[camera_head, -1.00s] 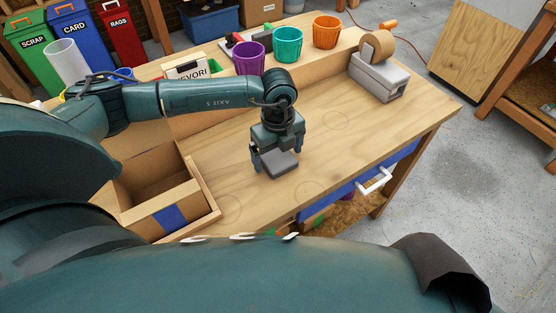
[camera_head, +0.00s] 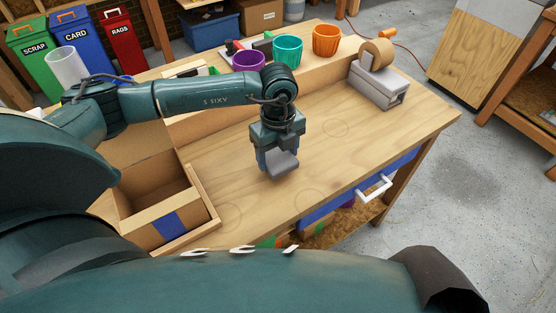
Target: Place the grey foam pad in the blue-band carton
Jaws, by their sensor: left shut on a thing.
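The grey foam pad (camera_head: 284,163) is held in my left gripper (camera_head: 277,155), which points down above the middle of the workbench. The gripper is shut on the pad. Whether the pad touches the bench top is hard to tell. The blue-band carton (camera_head: 148,216) stands open in a wooden tray at the bench's left front, to the left of the gripper. Its blue band (camera_head: 166,225) shows on the front wall. The part of its inside that I see looks empty. My right gripper is not in view.
Purple (camera_head: 248,63), teal (camera_head: 288,49) and orange (camera_head: 327,39) cups stand along the back. A grey tape dispenser (camera_head: 378,82) stands at the back right. A low wooden ledge (camera_head: 310,67) runs behind the clear bench top (camera_head: 370,130).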

